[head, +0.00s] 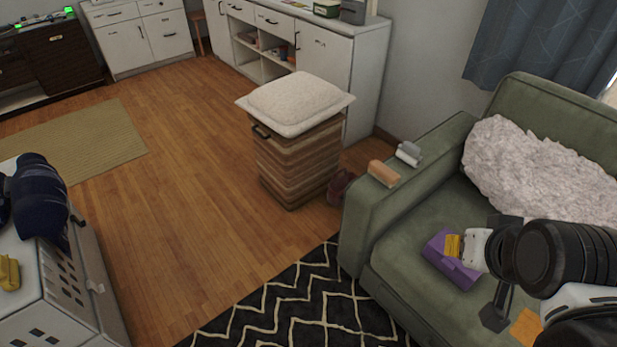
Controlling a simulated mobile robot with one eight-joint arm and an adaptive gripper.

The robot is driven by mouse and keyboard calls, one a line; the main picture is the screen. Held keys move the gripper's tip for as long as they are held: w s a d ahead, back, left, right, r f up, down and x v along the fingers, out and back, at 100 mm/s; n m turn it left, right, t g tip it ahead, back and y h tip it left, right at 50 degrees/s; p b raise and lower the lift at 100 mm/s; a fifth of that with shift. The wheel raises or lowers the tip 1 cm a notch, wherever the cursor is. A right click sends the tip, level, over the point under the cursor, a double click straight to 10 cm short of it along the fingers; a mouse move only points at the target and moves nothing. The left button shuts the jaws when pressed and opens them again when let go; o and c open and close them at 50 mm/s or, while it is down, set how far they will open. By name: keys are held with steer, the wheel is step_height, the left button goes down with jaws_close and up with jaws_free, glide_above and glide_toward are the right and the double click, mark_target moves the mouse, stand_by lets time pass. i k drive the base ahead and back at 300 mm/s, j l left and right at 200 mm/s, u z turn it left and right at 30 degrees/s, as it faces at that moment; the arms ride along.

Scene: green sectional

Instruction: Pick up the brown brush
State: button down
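The brown brush (384,173) appears to be the small block-shaped thing with a brown top and a paler lower edge. It lies on the green sofa's left armrest (372,215), near the armrest's front. My gripper (499,270) is at the right, above the sofa seat. It is to the right of the brush, lower in the picture and clearly apart from it. Its two dark fingers are spread, with nothing seen between them. My wrist hides part of the seat.
A grey item (408,153) lies just behind the brush on the armrest. A purple box-like thing (449,262) is on the seat beside my gripper. A fluffy pale pillow (540,170) leans on the backrest. A cushion-topped striped hamper (298,150) stands left of the sofa.

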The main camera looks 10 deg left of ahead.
mark_target(387, 176)
steer(key=u, duration=0.15)
steer(key=z, duration=1.25)
steer(key=u, duration=1.25)
steer(key=i+j+z, duration=0.3)
steer(key=i+j, duration=0.35)
steer(key=i, duration=0.15)
